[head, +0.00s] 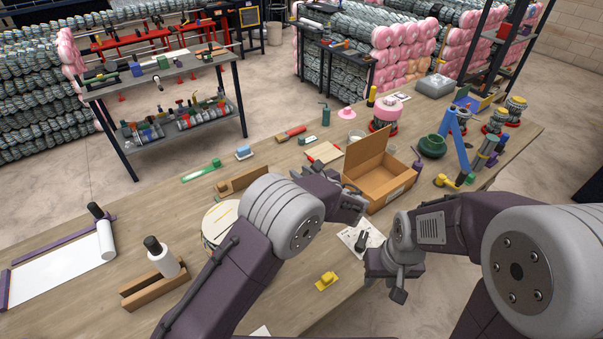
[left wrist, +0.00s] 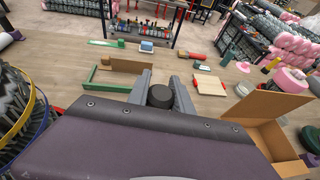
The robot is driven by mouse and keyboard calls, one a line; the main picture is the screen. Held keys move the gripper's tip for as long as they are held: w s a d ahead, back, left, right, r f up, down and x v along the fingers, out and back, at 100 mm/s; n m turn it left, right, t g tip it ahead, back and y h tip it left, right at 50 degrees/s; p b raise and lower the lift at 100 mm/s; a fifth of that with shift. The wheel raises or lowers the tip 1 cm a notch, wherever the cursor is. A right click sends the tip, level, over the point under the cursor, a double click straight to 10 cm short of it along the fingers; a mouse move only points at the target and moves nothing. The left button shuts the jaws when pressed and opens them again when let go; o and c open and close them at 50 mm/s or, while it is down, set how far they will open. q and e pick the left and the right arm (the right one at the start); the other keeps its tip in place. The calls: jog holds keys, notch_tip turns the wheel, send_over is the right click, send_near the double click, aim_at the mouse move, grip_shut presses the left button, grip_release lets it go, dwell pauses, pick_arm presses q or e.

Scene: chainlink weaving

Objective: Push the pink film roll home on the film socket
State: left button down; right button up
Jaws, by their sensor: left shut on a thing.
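My left gripper (head: 312,170) is over the table, left of the open cardboard box. In the left wrist view its fingers (left wrist: 160,84) are closed around a round black thing (left wrist: 160,97). The rest of that thing is hidden, so I cannot tell whether it belongs to the pink film roll. A wide pink roll (head: 385,111) stands on a red base at the back of the table, apart from both grippers. I cannot make out the film socket for certain. My right gripper (head: 398,292) hangs by the front edge; its fingers are unclear.
The cardboard box (head: 378,184) stands close to the left gripper. A wooden bracket (head: 243,181) and a pale board (head: 323,152) lie nearby. The table between holder and bracket is partly clear.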

pick_arm(q)
jog(key=shift+f+b, duration=2.05)
jog(key=shift+f, duration=0.55)
jog(key=c, duration=1.1)
grip_release()
jog(key=shift+r, duration=0.1)
jog(key=shift+o, duration=0.2)
